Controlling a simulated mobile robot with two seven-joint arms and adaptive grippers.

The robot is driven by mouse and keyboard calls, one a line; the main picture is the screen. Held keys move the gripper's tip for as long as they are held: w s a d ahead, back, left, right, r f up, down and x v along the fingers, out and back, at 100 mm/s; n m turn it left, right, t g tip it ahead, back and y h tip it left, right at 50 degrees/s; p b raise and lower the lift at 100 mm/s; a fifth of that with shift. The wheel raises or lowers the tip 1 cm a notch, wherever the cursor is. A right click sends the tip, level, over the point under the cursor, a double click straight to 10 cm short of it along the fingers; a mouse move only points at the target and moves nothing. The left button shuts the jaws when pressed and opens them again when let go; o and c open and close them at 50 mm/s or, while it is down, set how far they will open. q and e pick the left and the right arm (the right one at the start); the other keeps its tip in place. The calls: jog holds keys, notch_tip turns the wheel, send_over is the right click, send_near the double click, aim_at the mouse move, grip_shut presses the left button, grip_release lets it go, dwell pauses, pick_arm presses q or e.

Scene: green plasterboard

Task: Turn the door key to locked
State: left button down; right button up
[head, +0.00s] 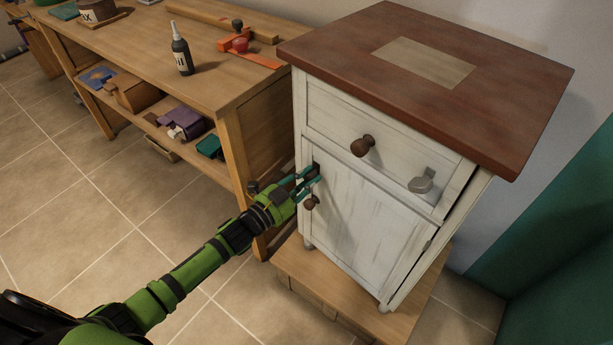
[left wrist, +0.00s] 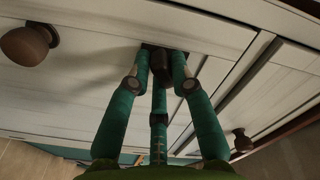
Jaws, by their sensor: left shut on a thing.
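The white cabinet (head: 370,215) has a lower door (head: 365,220) that looks closed. My left gripper (head: 314,174) is at the upper left corner of this door, just above the round brown door knob (head: 311,202). In the left wrist view, my left gripper (left wrist: 160,68) has its teal fingers closed around a small dark key (left wrist: 162,66) at the door's face. The fingers hide much of the key and the lock, so I cannot tell its exact turn. The door knob also shows in the left wrist view (left wrist: 28,45). My right gripper is not in view.
The cabinet's drawer above has a brown knob (head: 362,146) and a grey metal piece (head: 422,181) on its right. The cabinet stands on a low wooden platform (head: 300,275). A wooden workbench (head: 215,85) with a dark bottle (head: 181,50) stands close to the left.

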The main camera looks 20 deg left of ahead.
pick_arm(q)
jog(key=n+p, duration=0.1)
jog(key=n, duration=0.1)
jog(key=n+p, duration=0.1)
jog(key=n, duration=0.2)
jog(key=shift+r+n, duration=0.2)
jog(key=shift+n, duration=0.1)
jog(key=shift+n+p, duration=0.3)
jog(key=shift+n, duration=1.8)
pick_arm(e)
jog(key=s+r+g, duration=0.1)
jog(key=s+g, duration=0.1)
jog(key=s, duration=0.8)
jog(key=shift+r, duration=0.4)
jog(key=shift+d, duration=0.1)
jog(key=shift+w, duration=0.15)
pick_arm(q)
jog(key=c, duration=1.1)
grip_release()
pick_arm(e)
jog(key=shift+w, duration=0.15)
